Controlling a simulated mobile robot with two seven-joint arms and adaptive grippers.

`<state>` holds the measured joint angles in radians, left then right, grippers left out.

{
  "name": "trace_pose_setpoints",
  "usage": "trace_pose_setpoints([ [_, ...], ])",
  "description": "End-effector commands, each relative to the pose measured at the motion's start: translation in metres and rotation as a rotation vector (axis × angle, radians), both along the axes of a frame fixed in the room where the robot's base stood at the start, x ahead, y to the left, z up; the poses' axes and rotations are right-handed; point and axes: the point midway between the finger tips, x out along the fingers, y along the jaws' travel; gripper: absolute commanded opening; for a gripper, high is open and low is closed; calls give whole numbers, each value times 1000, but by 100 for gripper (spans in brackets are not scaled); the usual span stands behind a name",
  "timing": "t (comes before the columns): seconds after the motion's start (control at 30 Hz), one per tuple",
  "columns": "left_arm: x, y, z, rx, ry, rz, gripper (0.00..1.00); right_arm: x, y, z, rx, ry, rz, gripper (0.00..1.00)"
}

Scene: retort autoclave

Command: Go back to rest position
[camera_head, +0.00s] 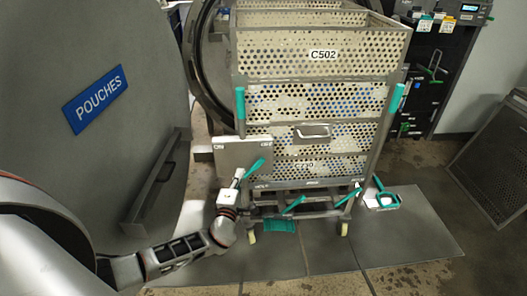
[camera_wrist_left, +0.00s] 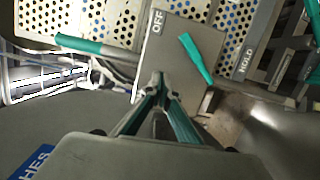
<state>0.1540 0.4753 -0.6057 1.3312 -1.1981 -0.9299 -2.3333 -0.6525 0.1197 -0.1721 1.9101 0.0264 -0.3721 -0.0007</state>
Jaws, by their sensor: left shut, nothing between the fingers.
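My left arm comes in from the left in the head view, and its gripper (camera_head: 238,177) is in front of a grey switch box (camera_head: 232,153) on the cart's left side. A teal lever (camera_head: 255,168) sits on that box. In the left wrist view the gripper (camera_wrist_left: 158,84) has its fingertips together with nothing between them. My right gripper is not seen.
A wheeled cart of perforated crates (camera_head: 318,70), labelled C502 on top, stands at the centre. A large grey door (camera_head: 100,130) with a blue POUCHES sign is at left. A black cabinet (camera_head: 440,65) stands at back right. Floor (camera_head: 415,225) right of the cart is mostly clear.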

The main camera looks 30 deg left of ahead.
Motion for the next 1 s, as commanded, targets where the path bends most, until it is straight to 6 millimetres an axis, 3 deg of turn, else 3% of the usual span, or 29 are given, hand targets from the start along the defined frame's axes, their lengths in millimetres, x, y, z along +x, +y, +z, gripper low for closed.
trace_pose_setpoints([
  [0.2,-4,-3,-5,-43,2,1,0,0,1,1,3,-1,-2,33],
  [0.33,-23,-14,-33,-302,16,14,0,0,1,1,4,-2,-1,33],
  [0.5,-75,-47,-93,-969,17,118,0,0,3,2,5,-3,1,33],
  [0.7,-144,-96,-143,-1801,-56,378,0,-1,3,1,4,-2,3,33],
  [0.83,-187,-126,-160,-2306,-166,623,0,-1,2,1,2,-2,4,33],
  [1.0,-238,-159,-162,-2903,-411,1024,0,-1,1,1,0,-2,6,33],
])
